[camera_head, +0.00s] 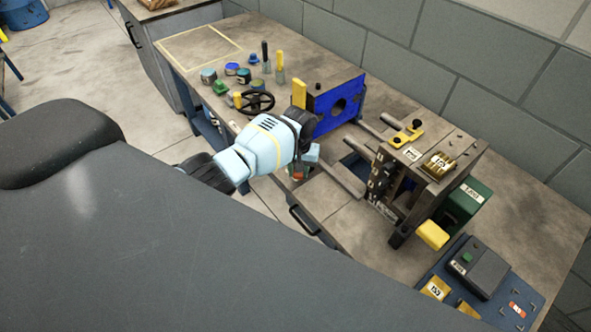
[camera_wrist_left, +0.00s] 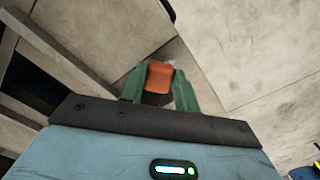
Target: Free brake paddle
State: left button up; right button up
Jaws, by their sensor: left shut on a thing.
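My left gripper (camera_head: 297,173) hangs at the front edge of the bench, in front of the machine's rods. In the left wrist view its green fingers (camera_wrist_left: 158,82) are shut on an orange piece (camera_wrist_left: 159,76), with the piece's end showing between the tips. This orange piece looks like the brake paddle; what it joins to is hidden. In the head view the hand and forearm cover most of it. My right gripper is not in view.
A blue plate (camera_head: 327,104) and a dark mould block (camera_head: 385,180) stand along two metal rods (camera_head: 341,180). A black handwheel (camera_head: 256,102), small pots and a yellow paddle-like block (camera_head: 432,235) are nearby. A control box (camera_head: 478,267) sits at the right.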

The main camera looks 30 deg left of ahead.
pick_arm(q)
jog(key=shift+w+r, duration=0.1)
dwell(0.4)
jog(key=o, duration=1)
jog(key=shift+d, duration=0.1)
jog(key=shift+r, duration=3.85)
